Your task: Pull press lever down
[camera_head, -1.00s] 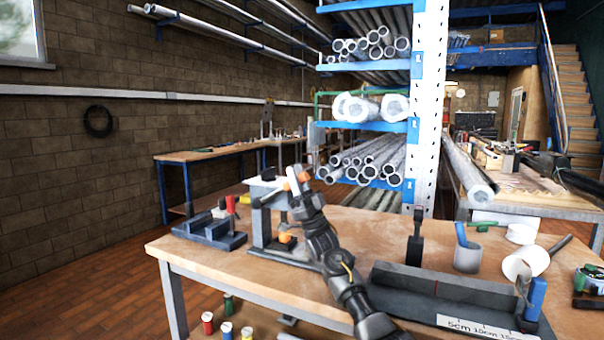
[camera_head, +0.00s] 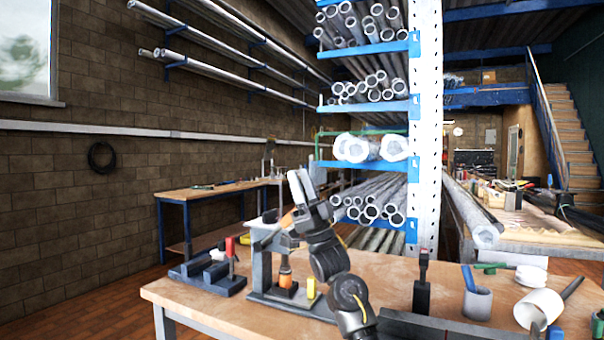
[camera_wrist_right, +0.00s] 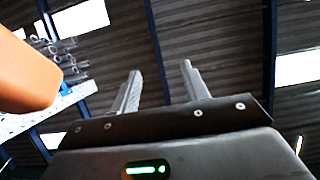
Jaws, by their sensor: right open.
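The press (camera_head: 262,268) stands on the workbench, a dark grey frame with a light top. The orange grip of its lever (camera_head: 287,220) shows beside my right gripper (camera_head: 298,186), partly hidden by my arm. The right gripper is raised above the grip, fingers pointing up. In the right wrist view, its two fingers (camera_wrist_right: 160,88) are apart with nothing between them. A large orange rounded shape, apparently the lever grip (camera_wrist_right: 28,75), lies left of the fingers, outside the jaws. An orange part (camera_head: 285,273) and a yellow block (camera_head: 311,288) are at the press. My left gripper is out of view.
A dark fixture with a red handle (camera_head: 230,246) stands left of the press. A dark upright clamp (camera_head: 422,285), a grey cup (camera_head: 477,303) and a white cylinder (camera_head: 538,308) are to the right. A pipe rack (camera_head: 425,130) rises behind the workbench (camera_head: 395,268).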

